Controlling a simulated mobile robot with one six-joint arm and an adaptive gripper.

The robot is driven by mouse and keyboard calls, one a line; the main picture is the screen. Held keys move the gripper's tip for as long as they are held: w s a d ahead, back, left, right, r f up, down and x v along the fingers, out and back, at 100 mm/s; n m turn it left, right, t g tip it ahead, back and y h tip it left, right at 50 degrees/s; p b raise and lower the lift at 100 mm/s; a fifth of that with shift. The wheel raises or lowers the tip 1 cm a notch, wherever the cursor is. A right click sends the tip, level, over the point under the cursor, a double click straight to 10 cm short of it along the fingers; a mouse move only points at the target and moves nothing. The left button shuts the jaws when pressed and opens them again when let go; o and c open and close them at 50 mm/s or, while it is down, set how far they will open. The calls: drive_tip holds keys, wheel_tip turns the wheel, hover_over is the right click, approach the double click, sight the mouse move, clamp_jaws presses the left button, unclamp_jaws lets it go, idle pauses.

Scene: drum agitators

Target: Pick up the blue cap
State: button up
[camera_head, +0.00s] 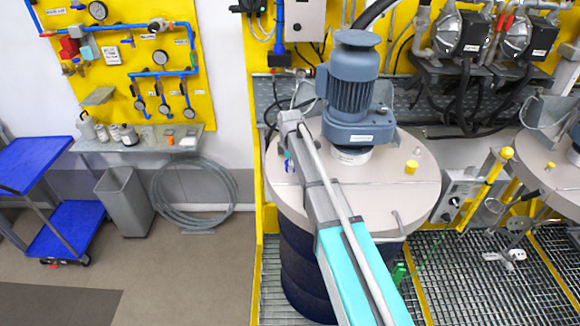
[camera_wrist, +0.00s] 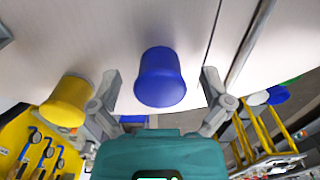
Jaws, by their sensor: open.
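The blue cap (camera_wrist: 160,72) is a short round plug on the pale drum lid, near the middle of the wrist view. My gripper (camera_wrist: 161,84) is open, with one grey finger on each side of the cap. Gaps show between the fingers and the cap in this view, and nothing is held. In the head view my arm reaches over the left part of the drum lid (camera_head: 384,205). A small blue patch (camera_head: 288,166) shows beside the arm there; I cannot tell whether it is the cap.
A yellow cap (camera_wrist: 67,100) stands on the lid, left of my gripper in the wrist view. The head view shows a yellow cap (camera_head: 411,167) right of the blue-grey agitator motor (camera_head: 349,88), which rises from the lid. A bent handle (camera_head: 399,222) is near the lid's front edge.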

drive_tip(key=c, duration=0.9)
drive_tip(key=shift+c, duration=0.2)
drive_tip(key=shift+r, duration=0.1)
wheel_tip(320, 180, up, 2)
drive_tip(key=p, duration=0.2)
drive_tip(key=shift+r+p, duration=0.2)
drive_tip(key=shift+p, duration=0.15)
drive_tip(key=s+d+r+p, duration=0.2)
drive_tip(key=s+r+p, duration=0.3)
drive_tip(key=s, duration=0.1)
drive_tip(key=s+d+r+p, duration=0.2)
drive_tip(key=s+r+p, duration=0.3)
drive_tip(key=s, duration=0.2)
drive_tip(key=shift+s+d+r, duration=0.15)
drive_tip(key=shift+d+r, duration=0.05)
drive_tip(key=shift+d, duration=0.1)
drive_tip(key=shift+f, duration=0.15)
